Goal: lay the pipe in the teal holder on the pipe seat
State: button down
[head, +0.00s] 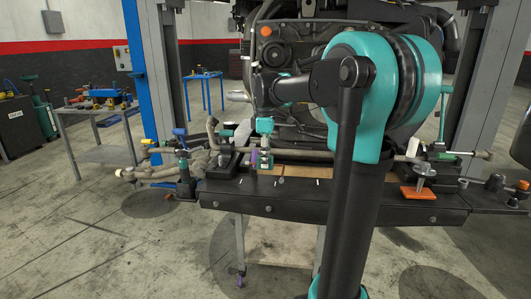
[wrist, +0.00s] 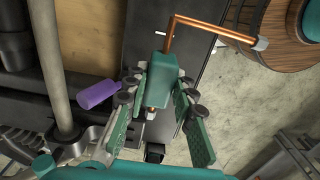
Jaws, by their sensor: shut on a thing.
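In the wrist view, the teal holder (wrist: 165,80) is a block between the green-padded fingers of my gripper (wrist: 163,88), which is shut on it. The copper pipe (wrist: 213,29) comes out of the holder's far end, bends sharply right and ends in a pale fitting. A short copper end (wrist: 151,113) shows at the holder's near side. In the head view my gripper (head: 263,158) is small, over the dark bench left of my arm, and the pipe is too small to make out. I cannot pick out the pipe seat for certain in either view.
A purple object (wrist: 98,94) lies left of my gripper in the wrist view. The dark bench (head: 330,203) carries pipes and tools at left, and an orange pad (head: 418,193) at right. The engine (head: 295,50) hangs behind it. A blue lift post (head: 145,75) stands left.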

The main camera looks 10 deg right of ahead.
jog(key=shift+f, duration=2.4)
jog(key=shift+f, duration=0.55)
jog(key=c, duration=1.2)
grip_release()
notch_tip(320, 180, up, 12)
jog(key=shift+f, duration=0.1)
